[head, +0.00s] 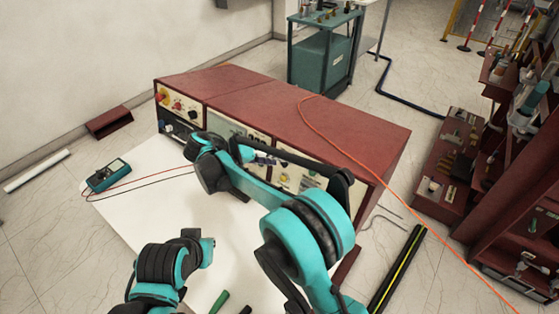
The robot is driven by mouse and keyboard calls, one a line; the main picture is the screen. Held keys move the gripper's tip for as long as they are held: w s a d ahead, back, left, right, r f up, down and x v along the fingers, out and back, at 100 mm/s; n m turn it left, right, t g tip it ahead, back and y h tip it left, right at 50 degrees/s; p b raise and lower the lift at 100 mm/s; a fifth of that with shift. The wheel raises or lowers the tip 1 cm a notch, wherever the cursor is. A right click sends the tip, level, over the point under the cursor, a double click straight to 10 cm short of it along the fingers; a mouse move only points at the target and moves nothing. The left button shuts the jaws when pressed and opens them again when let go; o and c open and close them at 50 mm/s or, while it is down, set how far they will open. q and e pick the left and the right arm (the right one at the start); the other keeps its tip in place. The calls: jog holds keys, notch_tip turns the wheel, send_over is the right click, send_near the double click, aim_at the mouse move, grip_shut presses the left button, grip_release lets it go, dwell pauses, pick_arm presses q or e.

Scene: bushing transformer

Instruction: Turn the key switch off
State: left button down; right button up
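A dark red console (270,98) stands on a white table, with several control panels along its front. The left panel (180,106) carries a red knob and small controls. I cannot make out which control is the key switch; my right arm covers part of the middle and right panels. My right gripper (264,160) is small and dark, close in front of the middle panels. Whether its fingers are open or touch a control cannot be told. My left arm shows at lower left; no fingers of the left gripper can be made out.
A multimeter (108,175) with red and black leads lies on the white table (130,215) at left. A green handle (219,302) lies near the front. An orange cable (345,151) crosses the console top. A teal cabinet (320,62) stands behind; red equipment stands at right.

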jog(key=v, duration=0.9)
